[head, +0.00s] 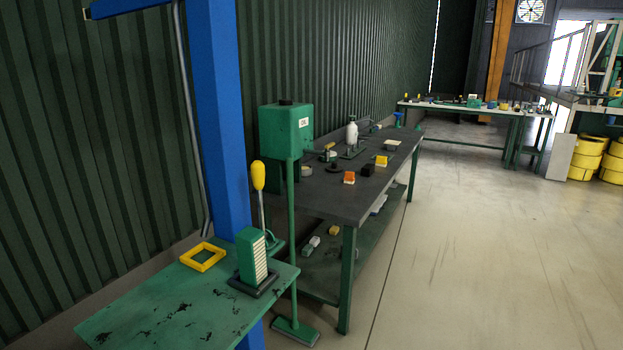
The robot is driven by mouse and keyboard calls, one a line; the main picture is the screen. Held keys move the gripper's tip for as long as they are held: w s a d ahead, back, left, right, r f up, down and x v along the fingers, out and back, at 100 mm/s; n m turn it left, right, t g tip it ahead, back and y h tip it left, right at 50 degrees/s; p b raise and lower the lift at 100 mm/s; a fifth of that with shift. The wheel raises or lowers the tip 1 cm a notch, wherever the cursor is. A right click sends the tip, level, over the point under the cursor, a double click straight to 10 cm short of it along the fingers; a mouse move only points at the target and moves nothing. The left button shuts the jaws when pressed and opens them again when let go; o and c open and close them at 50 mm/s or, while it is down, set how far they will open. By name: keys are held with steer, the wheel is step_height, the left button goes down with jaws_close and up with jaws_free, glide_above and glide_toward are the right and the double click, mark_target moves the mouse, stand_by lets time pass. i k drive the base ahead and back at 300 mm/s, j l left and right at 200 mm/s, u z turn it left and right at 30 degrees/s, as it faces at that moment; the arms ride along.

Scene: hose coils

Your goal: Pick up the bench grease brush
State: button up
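I cannot make out with certainty which thing is the bench grease brush. Small items lie on the dark-topped bench (340,200) in the middle: a white bottle (352,133), an orange-and-white block (349,178), a yellow block (381,161), a black block (368,170) and several dark pieces too small to name. On the near green table (150,310) stand a green block with a pale ribbed face (252,258) on a dark base and an open yellow frame (203,257). My gripper is not in view.
A blue post (219,120) rises behind the green table. A green box on a stand (286,130) and a yellow-topped rod (258,177) stand close by. A farther table (480,110) and yellow drums (588,155) are at the back right. The floor right of the bench is clear.

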mark_target(349, 178)
steer(key=i+l+u, duration=0.25)
steer(key=i, duration=0.3)
steer(key=i+l+u, duration=0.3)
steer(key=i+l, duration=0.15)
steer(key=i, duration=0.1)
